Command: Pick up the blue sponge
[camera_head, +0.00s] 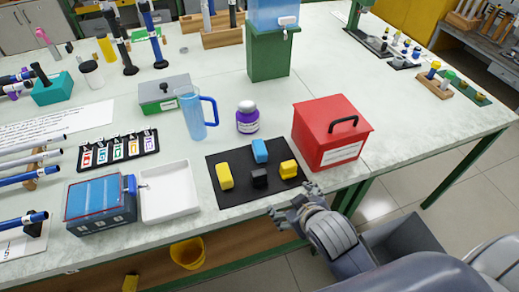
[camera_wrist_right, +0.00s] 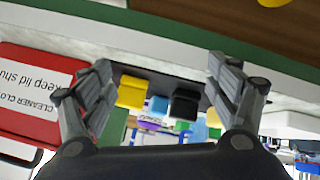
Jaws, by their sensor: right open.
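The blue sponge (camera_head: 260,151) lies at the back of a black mat (camera_head: 238,195). In the right wrist view the blue sponge (camera_wrist_right: 158,104) shows beyond the gap between a yellow sponge (camera_wrist_right: 131,92) and a black sponge (camera_wrist_right: 184,104), partly hidden. My right gripper (camera_head: 290,202) is at the table's front edge, just in front of the mat's right corner. Its fingers (camera_wrist_right: 160,68) are spread and empty, apart from every sponge. My left gripper is not in view.
On the mat are also a yellow sponge (camera_head: 224,176) at left, the black sponge (camera_head: 259,178) in front and another yellow sponge (camera_head: 288,169) at right. A red box (camera_head: 318,155) stands right of the mat, a purple bottle (camera_head: 247,120) behind it, a white tray (camera_head: 170,205) left.

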